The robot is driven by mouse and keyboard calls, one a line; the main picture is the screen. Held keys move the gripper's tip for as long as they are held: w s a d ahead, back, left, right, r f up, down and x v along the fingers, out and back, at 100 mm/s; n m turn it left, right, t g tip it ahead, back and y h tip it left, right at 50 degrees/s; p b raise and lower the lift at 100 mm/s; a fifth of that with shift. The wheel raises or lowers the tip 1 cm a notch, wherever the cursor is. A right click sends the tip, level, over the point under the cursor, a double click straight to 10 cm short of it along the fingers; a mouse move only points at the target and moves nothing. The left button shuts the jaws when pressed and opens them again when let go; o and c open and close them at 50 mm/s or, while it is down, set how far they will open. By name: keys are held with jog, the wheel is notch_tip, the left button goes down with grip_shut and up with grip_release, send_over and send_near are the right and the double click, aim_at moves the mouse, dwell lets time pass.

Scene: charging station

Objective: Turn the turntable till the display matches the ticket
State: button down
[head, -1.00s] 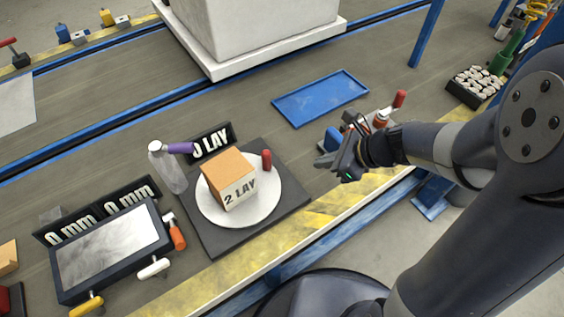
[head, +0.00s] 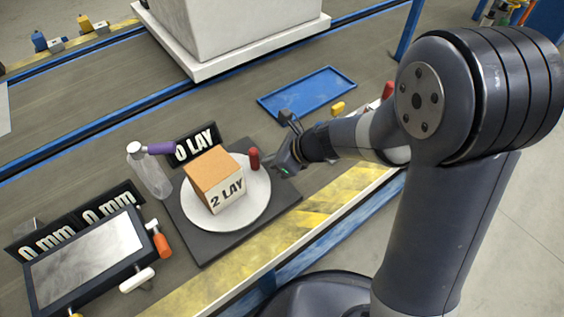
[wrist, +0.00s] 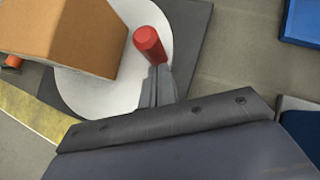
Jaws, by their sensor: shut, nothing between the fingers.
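The turntable is a white round plate (head: 254,211) on a dark square base (head: 205,247). A cardboard-topped box (head: 214,181) marked "2 LAY" stands on it. A red upright peg (head: 254,158) stands near the plate's right rim; it also shows in the wrist view (wrist: 149,44). A black sign (head: 195,144) reading "0 LAY" stands behind the plate; I cannot tell whether it is the display or the ticket. My gripper (head: 279,167) is shut and empty, just right of the red peg. In the wrist view my fingers (wrist: 158,80) are right by the peg; contact cannot be told.
A bottle with a purple top (head: 147,170) stands left of the turntable. A framed grey panel (head: 88,259) with "0 mm" signs (head: 108,203) behind it and coloured handles lies at lower left. A blue tray (head: 307,94) lies behind my gripper. A large white block (head: 235,35) stands at the back.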

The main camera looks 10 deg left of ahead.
jog(key=shift+w+a+r, duration=0.1)
jog(key=shift+w+a, duration=0.05)
jog(key=shift+a, duration=0.1)
dwell(0.4)
